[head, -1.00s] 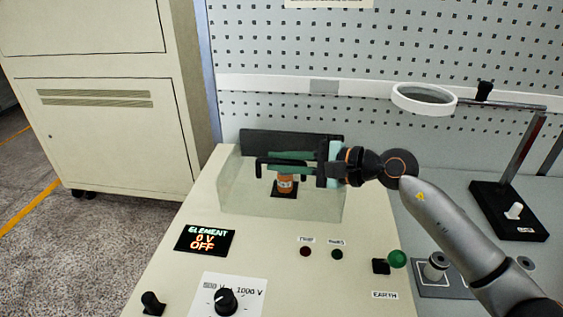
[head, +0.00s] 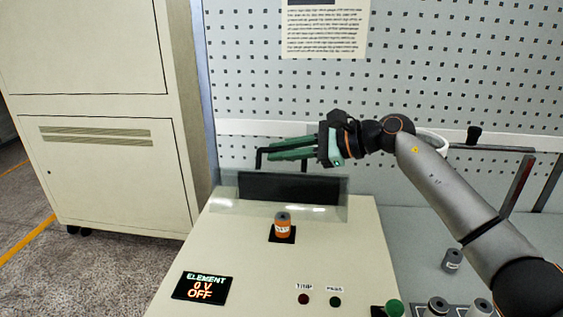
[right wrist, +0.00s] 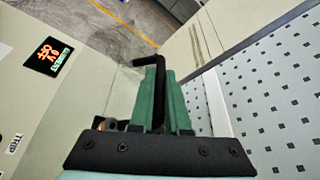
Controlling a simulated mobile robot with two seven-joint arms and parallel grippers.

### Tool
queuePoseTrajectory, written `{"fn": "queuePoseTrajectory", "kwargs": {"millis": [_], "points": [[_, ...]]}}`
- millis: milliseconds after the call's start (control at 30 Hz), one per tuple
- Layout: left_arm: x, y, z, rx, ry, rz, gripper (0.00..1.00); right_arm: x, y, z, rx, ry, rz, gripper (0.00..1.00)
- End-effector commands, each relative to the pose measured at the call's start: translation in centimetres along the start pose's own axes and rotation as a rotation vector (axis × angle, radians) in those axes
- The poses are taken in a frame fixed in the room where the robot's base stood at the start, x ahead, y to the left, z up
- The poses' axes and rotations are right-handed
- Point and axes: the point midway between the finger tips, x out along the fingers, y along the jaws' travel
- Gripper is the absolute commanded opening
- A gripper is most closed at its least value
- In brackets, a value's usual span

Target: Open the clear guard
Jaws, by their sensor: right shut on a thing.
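The clear guard (head: 325,211) is a see-through cover on the cream bench unit, swung up and back so its panel stands at the rear in the head view. Its black bar handle (head: 259,160) is raised above it. My right gripper (head: 283,149) is shut on this handle, with its green fingers along either side. In the right wrist view the black handle (right wrist: 157,75) lies between the fingers. An orange spool (head: 283,226) stands upright on a dark square pad, uncovered in front of the guard. My left gripper is not in view.
The unit's front carries a display (head: 202,286) reading "ELEMENT 0 V OFF" and small lamps. A magnifier arm (head: 495,148) stands behind my right arm. Grey spools (head: 452,260) are at the right. A pegboard wall (head: 450,60) is close behind the unit.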

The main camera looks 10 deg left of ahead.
Motion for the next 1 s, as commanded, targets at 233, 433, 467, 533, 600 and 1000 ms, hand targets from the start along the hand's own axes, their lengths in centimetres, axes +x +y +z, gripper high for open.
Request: {"fn": "queuePoseTrajectory", "kwargs": {"millis": [233,433,467,533,600,1000], "points": [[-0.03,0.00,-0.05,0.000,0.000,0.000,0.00,-0.10,-0.63,0.04,-0.001,0.001,-0.005,0.00],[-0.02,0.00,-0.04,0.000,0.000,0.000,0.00,-0.09,-0.61,0.00,-0.001,0.002,-0.005,0.00],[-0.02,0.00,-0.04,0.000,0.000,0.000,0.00,-0.09,-0.60,-0.01,-0.001,0.002,-0.005,0.00],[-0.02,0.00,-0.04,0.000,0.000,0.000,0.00,-0.09,-0.59,-0.03,-0.001,0.002,-0.005,0.17],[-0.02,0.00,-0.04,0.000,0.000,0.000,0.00,-0.08,-0.57,-0.03,-0.001,0.002,-0.004,0.25],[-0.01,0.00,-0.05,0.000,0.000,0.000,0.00,-0.04,-0.46,-0.03,0.000,0.002,-0.001,0.45]]}}
